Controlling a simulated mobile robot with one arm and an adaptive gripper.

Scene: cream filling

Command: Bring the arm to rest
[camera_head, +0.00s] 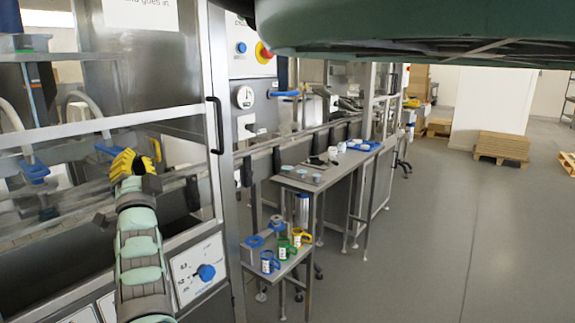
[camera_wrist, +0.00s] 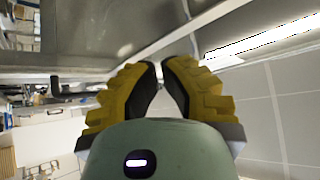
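My arm reaches up from the bottom of the head view, left of centre, in front of the filling machine (camera_head: 85,130). My gripper (camera_head: 128,158) is at its end, with yellow fingers raised near the machine's open front. In the wrist view my gripper (camera_wrist: 164,68) shows two yellow fingers with dark pads. The pads stand a small gap apart at the tips, and nothing is between them.
A control panel with a blue knob (camera_head: 206,271) is right of my arm. A low shelf (camera_head: 290,266) holds several coloured-handled mugs. A long grey table (camera_head: 338,170) carries small parts and a blue tray (camera_head: 364,146).

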